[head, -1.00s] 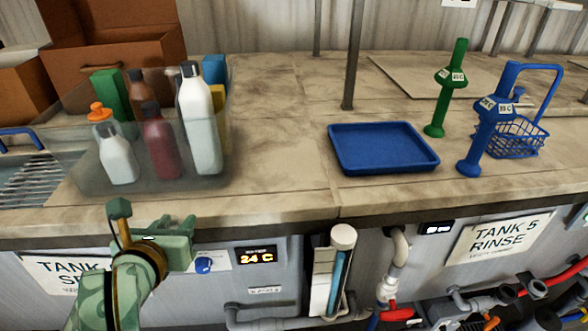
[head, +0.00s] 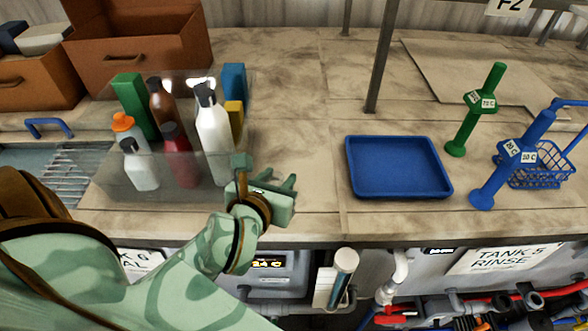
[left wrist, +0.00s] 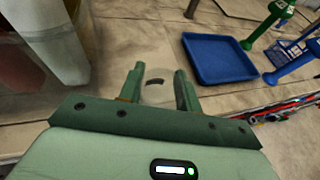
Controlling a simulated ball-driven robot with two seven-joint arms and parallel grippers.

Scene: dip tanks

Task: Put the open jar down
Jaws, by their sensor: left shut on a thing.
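My left gripper (head: 283,189) is over the front part of the counter, just right of the clear bin of bottles. In the left wrist view my left gripper (left wrist: 158,86) is shut on a pale, see-through round thing, which looks like the open jar (left wrist: 157,92). A small dark mark shows in it. I cannot make the jar out in the head view, and its base is hidden, so I cannot tell whether it touches the counter. My right gripper is not in view.
The clear bin (head: 108,180) of bottles stands close on the left. A blue tray (head: 398,167) lies to the right, with green (head: 474,110) and blue (head: 510,160) stands and a blue basket (head: 540,168) beyond. Bare counter (head: 310,130) lies between the bin and tray.

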